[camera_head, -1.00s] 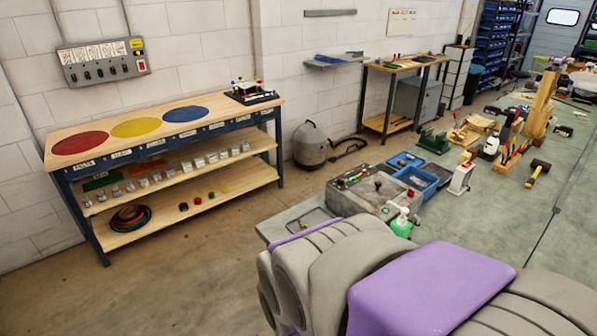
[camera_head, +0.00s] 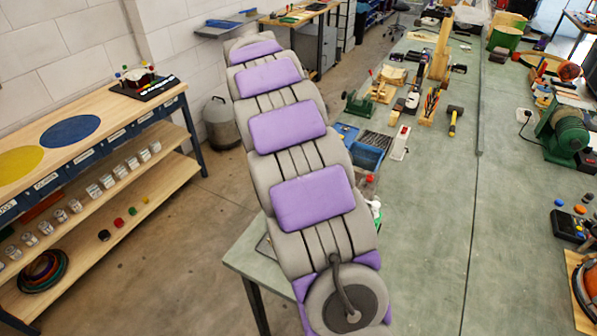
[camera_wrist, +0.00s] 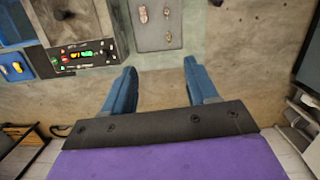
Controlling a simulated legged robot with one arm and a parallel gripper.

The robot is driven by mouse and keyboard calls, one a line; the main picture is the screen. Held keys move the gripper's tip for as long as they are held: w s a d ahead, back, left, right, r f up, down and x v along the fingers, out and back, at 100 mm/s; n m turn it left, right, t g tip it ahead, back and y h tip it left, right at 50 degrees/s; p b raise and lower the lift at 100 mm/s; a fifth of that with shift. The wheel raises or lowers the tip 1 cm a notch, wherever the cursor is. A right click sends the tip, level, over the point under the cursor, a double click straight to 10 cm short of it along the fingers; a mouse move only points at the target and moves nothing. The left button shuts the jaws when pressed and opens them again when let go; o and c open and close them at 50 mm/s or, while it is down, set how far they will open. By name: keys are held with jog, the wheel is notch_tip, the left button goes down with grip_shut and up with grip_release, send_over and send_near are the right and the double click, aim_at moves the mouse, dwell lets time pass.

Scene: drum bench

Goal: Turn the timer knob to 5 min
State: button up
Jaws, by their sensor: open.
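No timer knob can be made out clearly. In the wrist view, a control panel (camera_wrist: 82,57) with small lit green, yellow and red marks and dark controls is on a grey device at the upper left. Its markings are too small to read. My gripper (camera_wrist: 160,68) is open, with two blue fingers wide apart and nothing between them. The panel lies ahead and to the left of the fingers, apart from them. In the head view my arm covers most of that device and my gripper is hidden.
A grey tray with small metal parts (camera_wrist: 157,22) lies beside the panel. A blue bin (camera_head: 366,156) stands on the long green workbench (camera_head: 428,210), with tools behind it. A wooden shelf bench (camera_head: 100,140) is at left; floor lies between.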

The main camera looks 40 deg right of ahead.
jog(key=w+d+f+n+t+y+p, duration=0.1)
jog(key=w+d+f+n+p, duration=0.3)
jog(key=d, duration=0.4)
jog(key=w+d+f+n+p, duration=0.1)
jog(key=w+d+n+p, duration=0.15)
jog(key=w+d, duration=0.45)
jog(key=shift+m, duration=0.25)
jog(key=f, duration=0.6)
jog(key=s+f, duration=0.1)
jog(key=f, duration=0.5)
jog(key=s+f+p, duration=0.1)
jog(key=f, duration=0.5)
jog(key=shift+d, duration=0.1)
jog(key=shift+c, duration=0.4)
jog(key=shift+r, duration=0.1)
jog(key=c, duration=1)
jog(key=shift+o, duration=0.2)
